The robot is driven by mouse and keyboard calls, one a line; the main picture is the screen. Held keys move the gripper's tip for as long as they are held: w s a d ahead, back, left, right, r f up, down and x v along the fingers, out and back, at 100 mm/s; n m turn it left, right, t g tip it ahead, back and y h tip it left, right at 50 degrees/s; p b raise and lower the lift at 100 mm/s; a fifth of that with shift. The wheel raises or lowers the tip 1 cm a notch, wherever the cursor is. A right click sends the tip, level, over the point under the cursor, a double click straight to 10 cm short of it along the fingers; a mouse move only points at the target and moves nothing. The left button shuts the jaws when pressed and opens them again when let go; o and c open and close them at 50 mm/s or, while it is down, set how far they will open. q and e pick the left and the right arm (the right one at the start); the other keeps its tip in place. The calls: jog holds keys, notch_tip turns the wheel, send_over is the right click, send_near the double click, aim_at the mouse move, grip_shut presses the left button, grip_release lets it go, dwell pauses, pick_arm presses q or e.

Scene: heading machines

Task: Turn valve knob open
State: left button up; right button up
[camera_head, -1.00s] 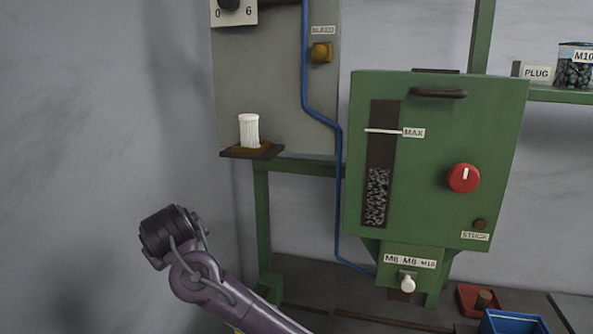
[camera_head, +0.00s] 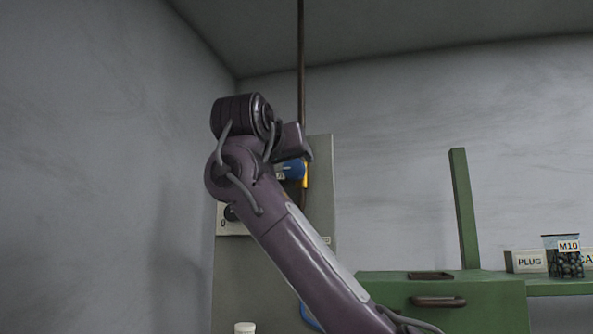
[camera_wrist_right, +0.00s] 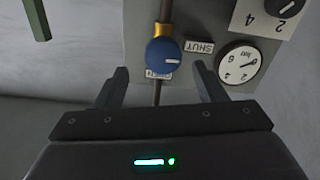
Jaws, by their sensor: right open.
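The blue valve knob (camera_wrist_right: 163,56) sits on a brass fitting of a vertical pipe in the right wrist view, which looks upside down. It has a short white mark on its face. A SHUT label (camera_wrist_right: 199,47) is beside it, and another label is partly hidden below it. My right gripper (camera_wrist_right: 158,73) is open, with a finger on either side of the knob in the picture; contact is not visible. In the head view the knob (camera_head: 292,170) is partly hidden behind my right arm. My left gripper is out of view.
A round gauge (camera_wrist_right: 238,64) and a numbered dial (camera_wrist_right: 289,8) are on the grey panel next to the knob. A green machine (camera_head: 445,303) stands at lower right in the head view. A shelf there holds a jar labelled M10 (camera_head: 563,262).

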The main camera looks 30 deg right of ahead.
aim_at(292, 167)
jog(key=p+x, duration=0.4)
jog(key=x, duration=0.3)
jog(key=shift+w+a, duration=0.15)
jog(key=shift+a, duration=0.05)
jog(key=shift+w+d, duration=0.1)
jog(key=shift+d, duration=0.15)
jog(key=shift+f, duration=0.1)
jog(key=shift+a, duration=0.1)
jog(key=shift+c, duration=0.5)
jog(key=c, duration=0.9)
jog(key=shift+o, duration=0.2)
